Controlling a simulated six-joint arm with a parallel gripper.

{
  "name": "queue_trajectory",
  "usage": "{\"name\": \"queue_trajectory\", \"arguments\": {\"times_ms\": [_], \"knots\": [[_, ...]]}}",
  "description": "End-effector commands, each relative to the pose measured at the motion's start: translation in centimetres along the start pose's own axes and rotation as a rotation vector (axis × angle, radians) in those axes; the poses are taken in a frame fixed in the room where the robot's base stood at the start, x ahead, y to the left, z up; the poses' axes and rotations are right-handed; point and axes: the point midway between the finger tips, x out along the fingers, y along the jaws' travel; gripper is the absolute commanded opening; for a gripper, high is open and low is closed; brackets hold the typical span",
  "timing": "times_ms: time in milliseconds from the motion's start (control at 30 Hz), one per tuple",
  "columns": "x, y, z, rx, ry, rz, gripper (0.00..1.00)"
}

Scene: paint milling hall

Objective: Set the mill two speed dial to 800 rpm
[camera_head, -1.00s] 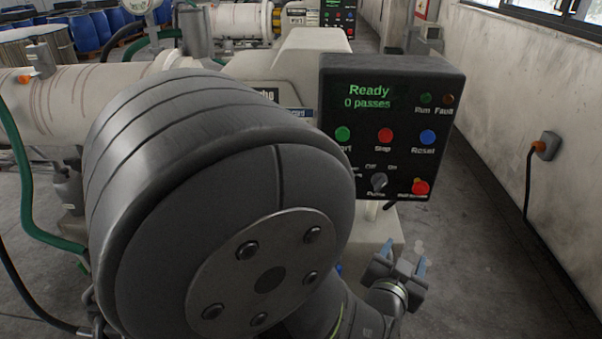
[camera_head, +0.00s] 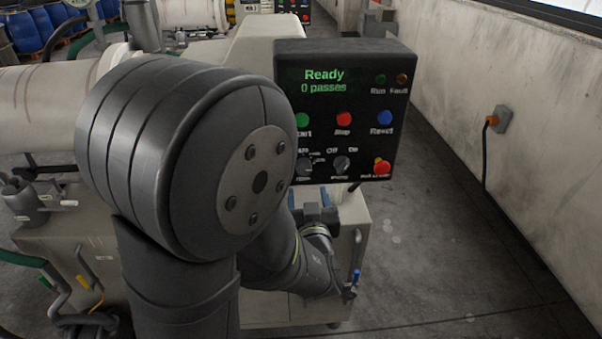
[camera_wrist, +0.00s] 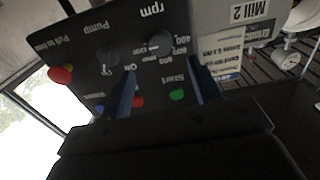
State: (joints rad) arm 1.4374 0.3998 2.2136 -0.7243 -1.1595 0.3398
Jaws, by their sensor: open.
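The black control panel (camera_head: 402,140) stands upright, its screen reading "Ready, 0 passes". Its speed dial (camera_head: 303,166) is at the lower left, next to my arm. In the wrist view the panel is upside down; the speed dial (camera_wrist: 160,45) is a dark knob by the "rpm" label and scale numbers. Its exact setting is too blurred to read. The pump knob (camera_head: 342,164) is beside it. My gripper (camera_head: 315,208) is below the dials, pointing up toward the panel. In the wrist view my gripper (camera_wrist: 162,72) is open and empty, its blue fingers apart with the speed dial beyond the gap.
Start (camera_wrist: 177,95), stop (camera_head: 344,118) and reset (camera_head: 381,118) buttons sit above the dials. A red mushroom button (camera_head: 381,167) is at the panel's lower right. A "Mill 2" label (camera_wrist: 252,12) is beside the panel. Floor (camera_head: 440,230) right of the machine is clear.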

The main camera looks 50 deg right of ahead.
Motion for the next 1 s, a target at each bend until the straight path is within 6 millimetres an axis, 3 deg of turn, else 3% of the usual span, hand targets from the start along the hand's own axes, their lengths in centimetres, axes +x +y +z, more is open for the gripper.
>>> {"name": "queue_trajectory", "arguments": {"times_ms": [200,400,833,867,1000], "knots": [[4.7,-0.1,0.1,0.000,0.000,-0.004,0.57],[7.6,0.0,0.0,0.000,-0.001,-0.001,0.57],[8.7,0.0,0.0,0.001,-0.001,0.001,0.57],[8.6,0.0,0.0,0.001,-0.001,0.001,0.56],[8.6,0.0,0.0,0.001,-0.001,0.001,0.28]]}}
